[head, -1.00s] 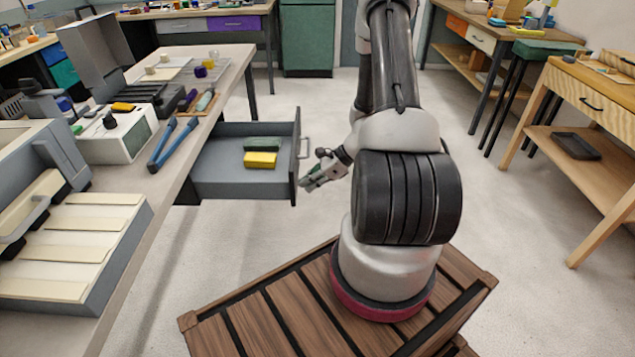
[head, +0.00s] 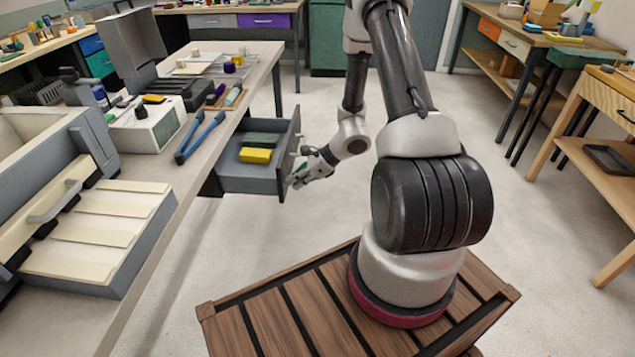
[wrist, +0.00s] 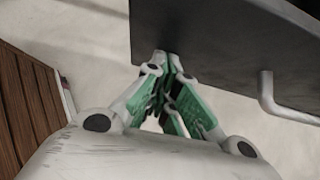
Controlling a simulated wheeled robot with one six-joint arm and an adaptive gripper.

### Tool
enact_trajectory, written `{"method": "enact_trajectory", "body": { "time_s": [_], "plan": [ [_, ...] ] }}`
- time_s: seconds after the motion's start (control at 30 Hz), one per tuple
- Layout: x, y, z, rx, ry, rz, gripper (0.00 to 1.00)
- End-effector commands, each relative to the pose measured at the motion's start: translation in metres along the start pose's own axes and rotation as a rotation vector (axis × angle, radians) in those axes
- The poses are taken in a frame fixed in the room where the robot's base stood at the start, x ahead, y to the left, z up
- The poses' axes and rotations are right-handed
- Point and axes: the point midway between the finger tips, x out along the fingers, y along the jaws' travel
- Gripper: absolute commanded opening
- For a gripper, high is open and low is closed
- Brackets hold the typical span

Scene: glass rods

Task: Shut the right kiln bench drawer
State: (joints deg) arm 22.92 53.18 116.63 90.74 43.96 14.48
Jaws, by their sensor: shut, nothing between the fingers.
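The grey kiln bench drawer (head: 255,183) stands partly open from under the bench in the head view. A yellow block (head: 256,156) and a dark green block (head: 262,140) lie in it. My gripper (head: 297,183) is shut and empty, at the outer face of the drawer front. In the wrist view the closed fingertips (wrist: 165,62) meet the dark drawer front (wrist: 215,45) near its edge and appear to touch it. The bar handle (wrist: 275,100) is to the right of the fingers, apart from them.
The bench top (head: 190,190) carries blue-handled tongs (head: 198,138), a pale control box (head: 150,128) and a kiln with its lid. A wooden table (head: 590,150) stands at the right. The floor between is clear.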

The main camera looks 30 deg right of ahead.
Motion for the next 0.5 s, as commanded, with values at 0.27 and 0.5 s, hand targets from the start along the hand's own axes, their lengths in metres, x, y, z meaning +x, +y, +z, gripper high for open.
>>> {"method": "enact_trajectory", "body": {
  "time_s": [0.27,0.5],
  "plan": [
    [0.056,0.001,0.056,-0.004,-0.001,0.003,0.00],
    [0.097,0.001,0.097,-0.004,-0.001,0.002,0.00]
  ]
}}
